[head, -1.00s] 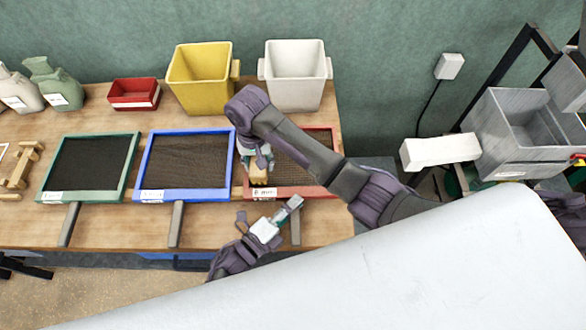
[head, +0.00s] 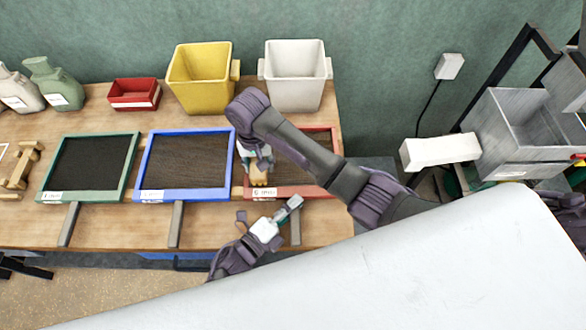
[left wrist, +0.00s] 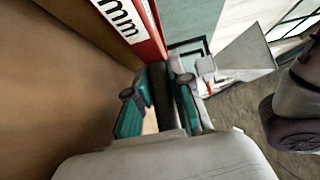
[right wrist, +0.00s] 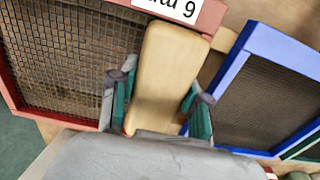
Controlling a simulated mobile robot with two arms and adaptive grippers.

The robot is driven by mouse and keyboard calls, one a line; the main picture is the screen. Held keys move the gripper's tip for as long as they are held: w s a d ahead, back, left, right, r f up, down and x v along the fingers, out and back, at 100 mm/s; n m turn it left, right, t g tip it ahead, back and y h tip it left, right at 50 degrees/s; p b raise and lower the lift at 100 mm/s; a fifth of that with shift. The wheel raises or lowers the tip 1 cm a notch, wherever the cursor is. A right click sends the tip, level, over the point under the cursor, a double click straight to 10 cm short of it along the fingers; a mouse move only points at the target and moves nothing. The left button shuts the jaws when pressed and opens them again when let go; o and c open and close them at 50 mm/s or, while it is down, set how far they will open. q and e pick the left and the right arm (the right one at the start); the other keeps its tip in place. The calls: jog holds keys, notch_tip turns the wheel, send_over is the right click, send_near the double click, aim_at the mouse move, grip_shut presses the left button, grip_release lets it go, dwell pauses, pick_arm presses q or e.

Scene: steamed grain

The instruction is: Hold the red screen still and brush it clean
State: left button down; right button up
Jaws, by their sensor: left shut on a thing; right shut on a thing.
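The red screen (head: 318,187) lies at the right end of the bench, its mesh partly hidden by my right arm. My left gripper (head: 290,211) is at its front, shut on the dark bar-shaped handle (head: 296,230). In the left wrist view the handle (left wrist: 161,88) sits between the fingers, beside the red frame (left wrist: 152,40). My right gripper (head: 257,164) is over the screen's left part, shut on a pale wooden brush (right wrist: 165,75). The brush overlaps the mesh and the frame near the white label (right wrist: 175,8). Its bristles are hidden, so contact with the mesh cannot be told.
A blue screen (head: 186,196) lies close on the left, then a green screen (head: 88,197). Yellow (head: 200,85) and white bins (head: 295,82) and a red tray (head: 134,95) stand behind. A grey machine (head: 512,125) is off to the right.

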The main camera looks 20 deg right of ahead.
aim_at(281, 161)
jog(key=shift+f, duration=0.35)
